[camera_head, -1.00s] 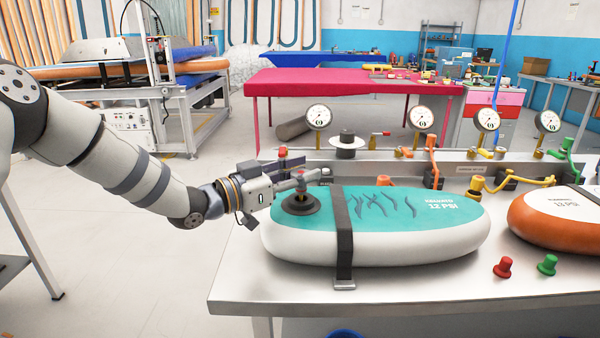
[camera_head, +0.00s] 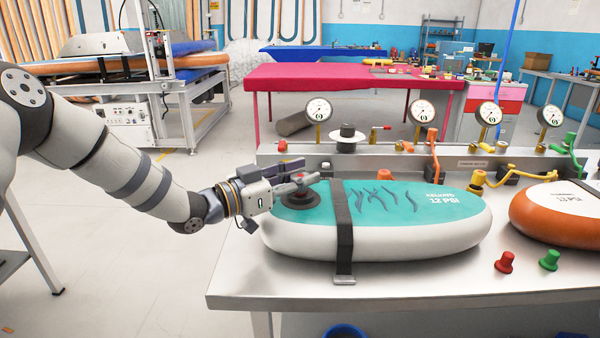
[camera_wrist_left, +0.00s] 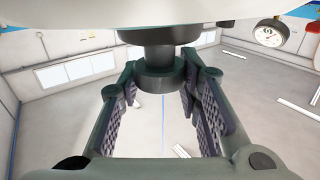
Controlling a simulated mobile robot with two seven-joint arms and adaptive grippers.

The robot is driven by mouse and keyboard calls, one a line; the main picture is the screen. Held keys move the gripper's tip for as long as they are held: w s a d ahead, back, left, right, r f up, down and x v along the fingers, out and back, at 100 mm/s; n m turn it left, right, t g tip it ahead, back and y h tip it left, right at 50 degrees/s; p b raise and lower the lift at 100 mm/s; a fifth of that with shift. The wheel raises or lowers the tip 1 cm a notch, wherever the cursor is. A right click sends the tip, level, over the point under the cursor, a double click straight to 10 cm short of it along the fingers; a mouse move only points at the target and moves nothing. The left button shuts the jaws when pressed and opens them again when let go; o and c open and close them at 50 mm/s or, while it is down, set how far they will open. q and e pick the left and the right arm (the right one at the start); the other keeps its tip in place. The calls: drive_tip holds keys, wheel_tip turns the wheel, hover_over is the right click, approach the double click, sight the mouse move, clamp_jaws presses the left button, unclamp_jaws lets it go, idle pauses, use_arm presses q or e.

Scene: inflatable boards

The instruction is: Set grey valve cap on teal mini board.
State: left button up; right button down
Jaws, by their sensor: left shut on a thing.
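The teal mini board (camera_head: 405,203) lies on the metal bench, white on its sides, with a dark strap over it. A dark round valve (camera_head: 298,199) is on its top near the left end. My left gripper (camera_head: 300,180) is right above this valve, coming in from the left. In the left wrist view its fingers (camera_wrist_left: 160,85) close around a dark grey cylinder, the grey valve cap (camera_wrist_left: 160,77). The cap is against or very close to the valve; I cannot tell whether it is fully seated. The fingers mostly hide it in the head view. My right gripper is out of view.
An orange and white board (camera_head: 550,215) lies to the right. Red (camera_head: 506,262) and green (camera_head: 549,260) caps stand at the bench front (camera_head: 400,287). Gauges (camera_head: 421,111) and a rail with hoses (camera_head: 488,178) run behind the boards. The bench front left is clear.

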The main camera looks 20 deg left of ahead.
use_arm(q)
drive_tip(key=shift+f, duration=0.5)
drive_tip(key=o, duration=1.2)
drive_tip(key=v, duration=1.2)
